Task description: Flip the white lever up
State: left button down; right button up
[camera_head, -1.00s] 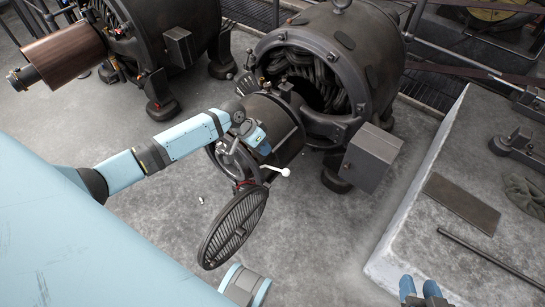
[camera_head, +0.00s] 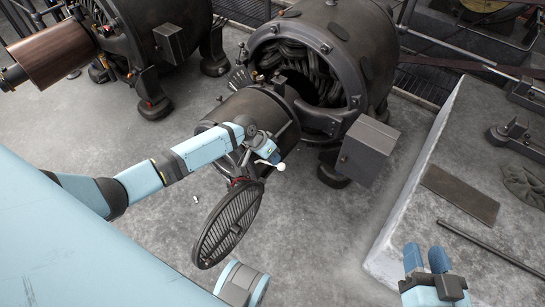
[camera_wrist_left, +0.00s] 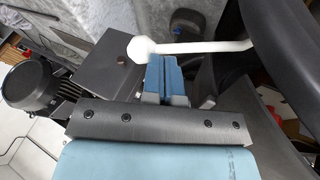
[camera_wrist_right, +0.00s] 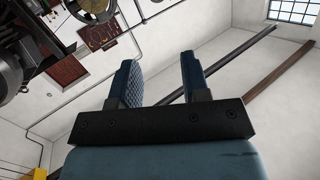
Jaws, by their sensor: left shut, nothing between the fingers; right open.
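The white lever (camera_head: 281,167) sticks out to the right from the front of the middle dynamo (camera_head: 330,50), with its round knob at the free end. It also shows in the left wrist view as a white rod and knob (camera_wrist_left: 141,48). My left gripper (camera_head: 270,155) is shut and empty, close by the lever and partly covering its rod. In the left wrist view its blue fingertips (camera_wrist_left: 167,62) overlap the rod near the knob; I cannot tell whether they touch. My right gripper (camera_head: 426,254) is open and empty at the lower right; its fingers (camera_wrist_right: 158,70) show apart.
A round grille (camera_head: 228,225) hangs below the lever. A grey box (camera_head: 368,150) is on the dynamo's right side. A raised concrete block (camera_head: 405,215) with a plate and a rod on it stands at the right. The floor between the grille and block is clear.

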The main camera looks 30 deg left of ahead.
aim_at(283, 169)
pick_arm(q)
jog(key=shift+d+r, duration=0.1)
jog(key=shift+d, duration=0.05)
jog(key=d+y+p, duration=0.1)
jog(key=p, duration=0.2)
jog(key=shift+s+d, duration=0.1)
jog(key=shift+d, duration=0.1)
jog(key=d+f+p, duration=0.1)
jog(key=d+f+y+p, duration=0.1)
jog(key=f, duration=0.1)
jog(key=shift+s+d+y, duration=0.2)
jog(key=shift+y, duration=0.1)
jog(key=shift+s+d+f, duration=0.15)
jog(key=shift+d+f, duration=0.05)
jog(key=shift+f, duration=0.05)
pick_arm(e)
jog(key=s+d+f+g+h, duration=0.2)
jog(key=d+f+g, duration=0.1)
jog(key=f, duration=0.3)
jog(key=shift+s+d, duration=0.15)
jog(key=shift+s, duration=0.15)
